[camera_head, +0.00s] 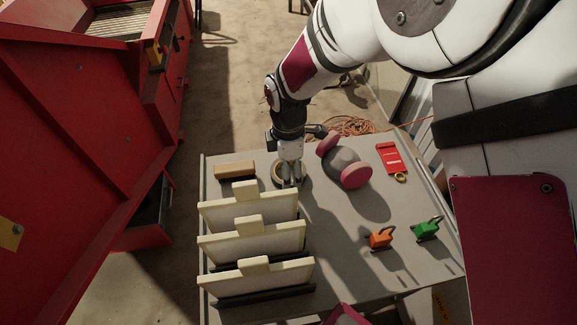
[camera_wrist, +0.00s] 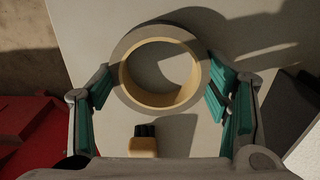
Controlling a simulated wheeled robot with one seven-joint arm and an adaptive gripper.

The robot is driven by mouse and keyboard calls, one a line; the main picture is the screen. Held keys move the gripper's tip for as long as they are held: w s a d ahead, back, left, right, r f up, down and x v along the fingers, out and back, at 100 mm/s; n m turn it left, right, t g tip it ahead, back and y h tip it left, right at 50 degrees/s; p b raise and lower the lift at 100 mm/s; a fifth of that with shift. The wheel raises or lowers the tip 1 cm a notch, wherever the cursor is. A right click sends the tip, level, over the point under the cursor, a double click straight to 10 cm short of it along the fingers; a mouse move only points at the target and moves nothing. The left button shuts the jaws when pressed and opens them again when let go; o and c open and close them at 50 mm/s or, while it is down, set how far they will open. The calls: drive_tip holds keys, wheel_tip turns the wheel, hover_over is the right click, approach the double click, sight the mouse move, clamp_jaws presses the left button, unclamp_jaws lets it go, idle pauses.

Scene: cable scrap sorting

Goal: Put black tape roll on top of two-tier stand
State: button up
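A tape roll (camera_head: 277,181) lies flat on the grey table near its far left edge, below my gripper (camera_head: 290,183). In the wrist view the roll (camera_wrist: 128,45) shows a grey band and a tan inner core. My gripper (camera_wrist: 160,95) is open, with its teal-padded fingers apart on the left and right of the roll. The right finger appears close to the roll's edge; I cannot tell whether it touches. I cannot make out a two-tier stand in either view.
Several pale upright panels (camera_head: 255,241) stand at the table's left, near my gripper. A wooden-handled brush (camera_head: 234,171) lies left of the roll. A grey object with pink discs (camera_head: 343,166), a red tag (camera_head: 389,157), orange padlock (camera_head: 380,239) and green padlock (camera_head: 426,229) lie right.

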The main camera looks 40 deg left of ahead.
drive_tip(key=o, duration=0.3)
wheel_tip(320, 180, up, 12)
drive_tip(key=shift+r, duration=0.2)
idle(0.4)
